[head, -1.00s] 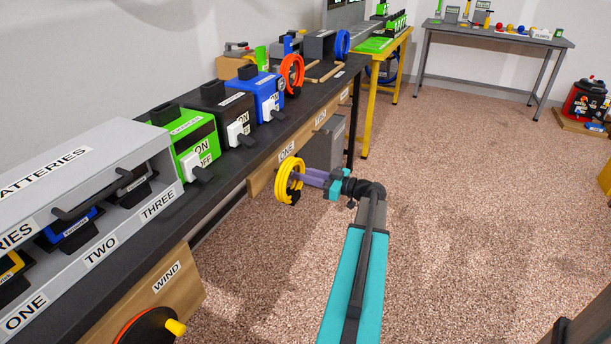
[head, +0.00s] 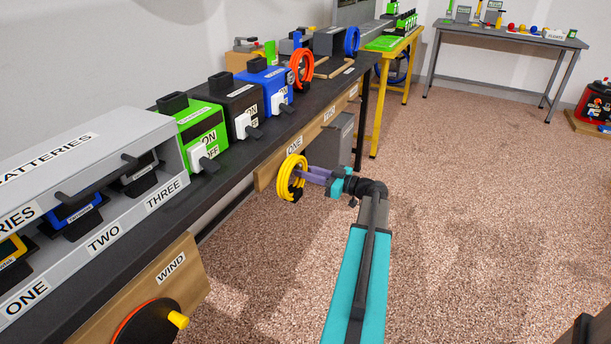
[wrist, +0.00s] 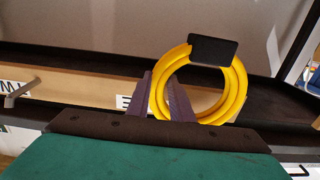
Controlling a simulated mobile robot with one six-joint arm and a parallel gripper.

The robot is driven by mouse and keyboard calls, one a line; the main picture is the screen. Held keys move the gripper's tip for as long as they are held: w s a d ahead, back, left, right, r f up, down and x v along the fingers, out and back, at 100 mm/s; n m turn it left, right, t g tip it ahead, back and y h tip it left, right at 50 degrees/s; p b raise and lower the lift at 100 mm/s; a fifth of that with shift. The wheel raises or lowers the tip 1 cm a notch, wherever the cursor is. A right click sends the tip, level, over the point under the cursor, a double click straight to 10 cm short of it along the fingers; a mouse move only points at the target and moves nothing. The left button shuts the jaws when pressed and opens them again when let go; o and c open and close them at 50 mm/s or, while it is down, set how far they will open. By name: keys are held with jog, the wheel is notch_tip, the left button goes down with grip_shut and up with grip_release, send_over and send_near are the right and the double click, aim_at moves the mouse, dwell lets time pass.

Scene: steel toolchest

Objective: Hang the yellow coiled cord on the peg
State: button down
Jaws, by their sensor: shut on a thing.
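My gripper (head: 304,175) is shut on the yellow coiled cord (head: 285,181) and holds it upright in the air, in front of the wooden board under the dark bench. In the wrist view the yellow cord (wrist: 239,92) stands just beyond the purple fingers of my gripper (wrist: 160,85), with a black block at its top. A grey metal peg (wrist: 20,92) sticks out from the board at the left of the wrist view, apart from the cord. I cannot make out a peg in the head view near the cord.
The wooden board (head: 263,178) carries labels, with ONE just above the cord. An orange coil (head: 302,68) and a blue coil (head: 352,41) stand on the dark bench (head: 240,155). A battery rack (head: 120,222) is at the near left. Open floor lies to the right.

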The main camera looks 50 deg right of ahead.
jog(key=shift+w+f, duration=0.1)
jog(key=shift+f, duration=0.05)
dwell(0.8)
jog(key=c, duration=1.5)
grip_release()
jog(key=shift+b, duration=0.35)
jog(key=shift+b+v, duration=2.05)
jog(key=shift+v, duration=3.4)
